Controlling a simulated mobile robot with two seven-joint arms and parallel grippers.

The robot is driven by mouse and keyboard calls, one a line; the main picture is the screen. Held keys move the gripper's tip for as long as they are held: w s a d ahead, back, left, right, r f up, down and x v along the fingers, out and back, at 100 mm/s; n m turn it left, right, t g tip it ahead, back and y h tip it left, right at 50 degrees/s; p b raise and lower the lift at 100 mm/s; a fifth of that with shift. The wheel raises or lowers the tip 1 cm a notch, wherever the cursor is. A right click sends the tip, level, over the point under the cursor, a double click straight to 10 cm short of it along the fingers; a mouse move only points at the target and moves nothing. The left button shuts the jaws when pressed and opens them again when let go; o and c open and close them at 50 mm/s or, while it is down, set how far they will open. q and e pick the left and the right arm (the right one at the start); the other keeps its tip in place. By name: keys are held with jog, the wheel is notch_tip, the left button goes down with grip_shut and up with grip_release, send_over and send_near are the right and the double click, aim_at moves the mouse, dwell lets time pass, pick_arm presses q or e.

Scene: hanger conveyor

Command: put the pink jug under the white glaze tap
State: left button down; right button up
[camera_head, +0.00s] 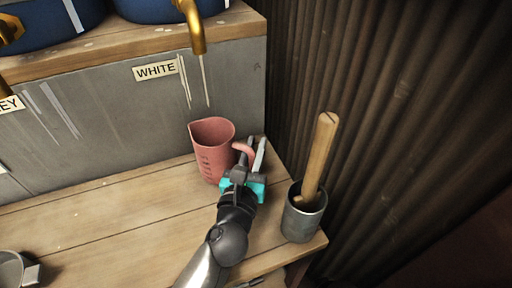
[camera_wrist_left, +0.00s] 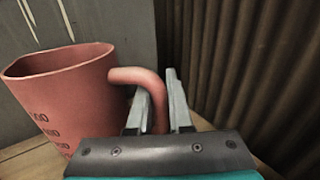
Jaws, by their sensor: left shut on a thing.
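The pink jug (camera_head: 211,150) stands upright at the back of the wooden bench, below the white glaze tap (camera_head: 197,36). A thin pale stream or drip line shows under the spout, above the jug. The "WHITE" label (camera_head: 156,70) is on the grey panel left of the tap. My left gripper (camera_head: 252,152) is shut on the jug's handle at its right side. In the left wrist view the jug (camera_wrist_left: 62,92) is at left, its handle between the fingers (camera_wrist_left: 159,108). I cannot tell whether its base touches the bench. My right gripper is not in view.
A grey metal cup (camera_head: 302,222) with a wooden-handled tool (camera_head: 320,155) stands at the bench's right end, close to my left arm. A corrugated dark wall (camera_head: 390,130) is on the right. A metal vessel (camera_head: 14,270) is at lower left. The bench (camera_head: 110,225) is clear between.

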pick_arm(q)
jog(key=shift+f, duration=0.15)
jog(key=c, duration=0.8)
grip_release()
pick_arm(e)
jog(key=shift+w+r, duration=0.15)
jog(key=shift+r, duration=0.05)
